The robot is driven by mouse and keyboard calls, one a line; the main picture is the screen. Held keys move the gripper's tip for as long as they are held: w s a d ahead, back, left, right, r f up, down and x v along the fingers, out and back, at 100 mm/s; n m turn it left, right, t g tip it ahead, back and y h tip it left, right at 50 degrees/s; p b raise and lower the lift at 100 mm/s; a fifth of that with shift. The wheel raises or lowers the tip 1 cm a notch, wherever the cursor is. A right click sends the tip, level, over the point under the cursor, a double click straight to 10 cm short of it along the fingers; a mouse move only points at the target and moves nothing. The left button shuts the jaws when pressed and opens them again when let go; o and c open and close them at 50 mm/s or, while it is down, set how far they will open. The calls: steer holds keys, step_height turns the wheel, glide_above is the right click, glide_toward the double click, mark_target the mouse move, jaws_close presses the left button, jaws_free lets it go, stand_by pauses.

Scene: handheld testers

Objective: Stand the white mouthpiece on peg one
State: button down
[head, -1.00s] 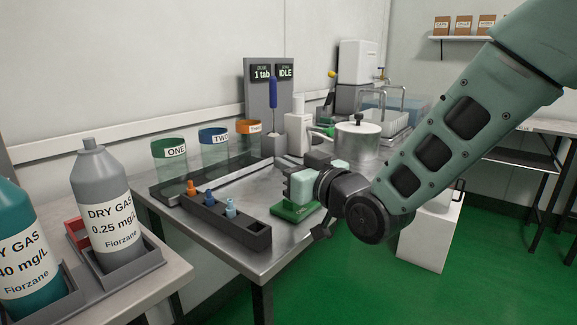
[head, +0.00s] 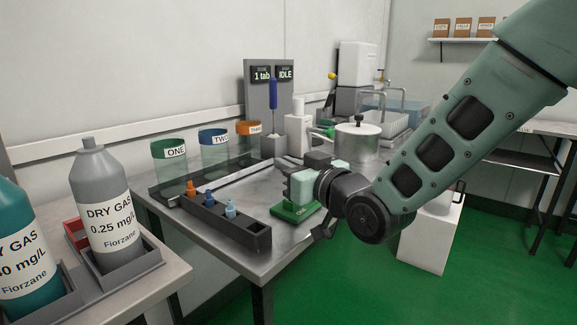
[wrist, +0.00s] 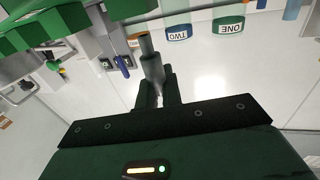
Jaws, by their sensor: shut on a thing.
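My gripper (head: 304,172) is out over the front right part of the steel bench. In the head view the held piece cannot be made out behind the gripper. A green base (head: 293,213) lies on the bench just below the gripper. I cannot make out a peg marked one.
A dark rack (head: 245,232) holds orange, blue and light blue pieces at the bench's front. Clear cups marked ONE (head: 170,168), TWO (head: 214,150) and THREE (head: 248,142) stand behind it. A metal pot (head: 357,141) stands beyond the gripper. Gas bottles (head: 103,205) stand at left.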

steer(key=shift+f+b, duration=1.5)
steer(key=shift+f, duration=0.1)
steer(key=shift+r, duration=0.1)
steer(key=c, duration=1.5)
jaws_free()
steer(key=b+v, duration=1.1)
steer(key=v, duration=0.6)
steer(key=shift+b, duration=0.4)
steer(key=shift+s+d, duration=0.15)
